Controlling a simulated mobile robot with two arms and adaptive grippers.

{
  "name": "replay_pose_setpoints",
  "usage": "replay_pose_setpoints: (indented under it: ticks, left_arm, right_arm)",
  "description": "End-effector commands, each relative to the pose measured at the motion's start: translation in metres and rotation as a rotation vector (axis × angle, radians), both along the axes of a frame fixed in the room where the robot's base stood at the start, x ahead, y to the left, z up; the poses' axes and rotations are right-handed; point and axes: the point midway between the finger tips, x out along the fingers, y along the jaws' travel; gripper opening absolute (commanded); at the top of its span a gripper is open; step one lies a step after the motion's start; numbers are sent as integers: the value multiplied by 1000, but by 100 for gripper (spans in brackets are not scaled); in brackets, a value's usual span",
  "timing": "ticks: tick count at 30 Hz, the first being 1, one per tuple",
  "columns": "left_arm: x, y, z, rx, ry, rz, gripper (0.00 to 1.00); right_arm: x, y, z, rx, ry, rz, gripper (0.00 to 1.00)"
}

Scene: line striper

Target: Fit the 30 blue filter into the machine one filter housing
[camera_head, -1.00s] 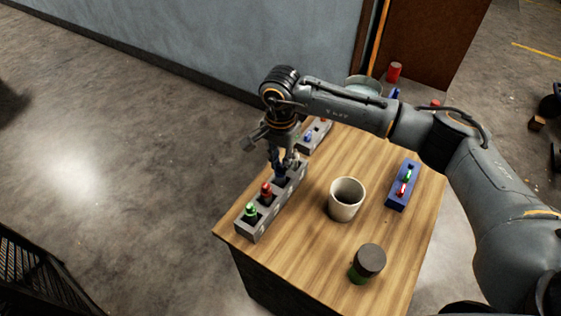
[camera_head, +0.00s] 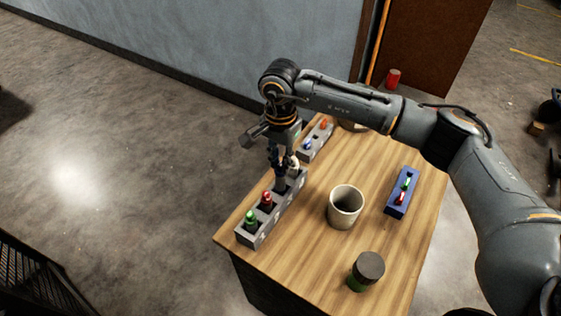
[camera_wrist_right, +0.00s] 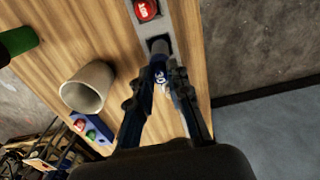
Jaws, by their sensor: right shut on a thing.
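My right gripper (camera_head: 281,165) is over the near grey rack (camera_head: 254,239) at the table's left edge. In the right wrist view the gripper (camera_wrist_right: 157,78) is shut on the blue filter (camera_wrist_right: 159,70), marked 30. A dark slot (camera_wrist_right: 159,46) of the rack shows just past the filter's end; I cannot tell if the filter is fully clear of it. A blue holder (camera_head: 396,211) with a green and a red filter stands at the right. A second grey holder (camera_head: 304,155) with a blue and an orange filter stands behind. Which is machine one's housing is unclear. My left gripper is out of view.
The near rack also holds a green filter (camera_head: 250,217), a red filter (camera_head: 267,200) and a white one (camera_head: 294,164). A beige cup (camera_head: 345,206) stands mid-table, and a dark-lidded green jar (camera_head: 366,271) near the front. Bare wood lies between them.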

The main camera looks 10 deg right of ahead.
Motion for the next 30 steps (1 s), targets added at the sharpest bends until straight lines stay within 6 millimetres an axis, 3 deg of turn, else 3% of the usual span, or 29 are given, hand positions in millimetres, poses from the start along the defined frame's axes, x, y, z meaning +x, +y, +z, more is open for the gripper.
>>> replay_pose_setpoints:
  ticks: [19, 30]
  left_arm:
    - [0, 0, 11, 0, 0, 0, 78]
    - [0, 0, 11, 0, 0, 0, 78]
  right_arm:
    - [0, 0, 34, 0, -1, 0, 0]
    - [0, 0, 36, 0, 0, 0, 0]
